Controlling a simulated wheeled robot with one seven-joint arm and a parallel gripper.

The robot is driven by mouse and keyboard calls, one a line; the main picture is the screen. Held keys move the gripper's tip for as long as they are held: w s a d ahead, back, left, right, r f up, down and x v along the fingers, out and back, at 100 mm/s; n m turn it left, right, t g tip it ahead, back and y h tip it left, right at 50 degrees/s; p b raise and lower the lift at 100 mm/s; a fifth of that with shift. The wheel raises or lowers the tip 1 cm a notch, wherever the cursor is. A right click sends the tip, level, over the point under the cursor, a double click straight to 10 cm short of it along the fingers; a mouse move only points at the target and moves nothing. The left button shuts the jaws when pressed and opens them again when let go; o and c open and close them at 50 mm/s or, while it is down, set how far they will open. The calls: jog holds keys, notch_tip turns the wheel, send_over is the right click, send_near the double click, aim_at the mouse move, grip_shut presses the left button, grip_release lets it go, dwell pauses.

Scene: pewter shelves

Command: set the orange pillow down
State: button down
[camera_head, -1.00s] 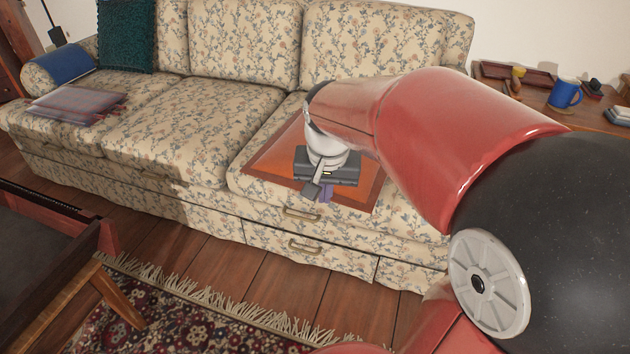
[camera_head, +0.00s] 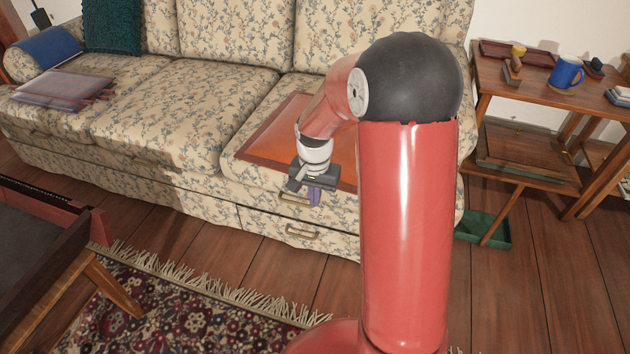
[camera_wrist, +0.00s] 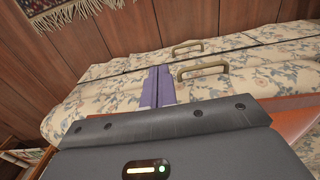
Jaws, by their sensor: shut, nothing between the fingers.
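The orange pillow (camera_head: 268,138) lies flat on the right seat of the flowered sofa (camera_head: 190,110), and part of it is hidden behind my arm. My gripper (camera_head: 314,196) is in front of the pillow's near edge, by the sofa's front. Its purple fingers are together with nothing between them. In the wrist view the shut fingers (camera_wrist: 158,86) show against the sofa front, and an orange strip of the pillow (camera_wrist: 297,122) shows at the right, beyond the gripper body.
A wooden side table (camera_head: 520,95) with a blue mug (camera_head: 566,73) stands at the right. A fringed rug (camera_head: 170,310) covers the near floor.

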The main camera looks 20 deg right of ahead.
jog(key=shift+w+d+f+p, duration=0.1)
jog(key=shift+w+d+p, duration=0.05)
jog(key=shift+w+d, duration=0.55)
jog(key=shift+w+d+p, duration=0.15)
jog(key=shift+w+d, duration=0.35)
jog(key=shift+w, duration=0.4)
jog(key=shift+w, duration=0.1)
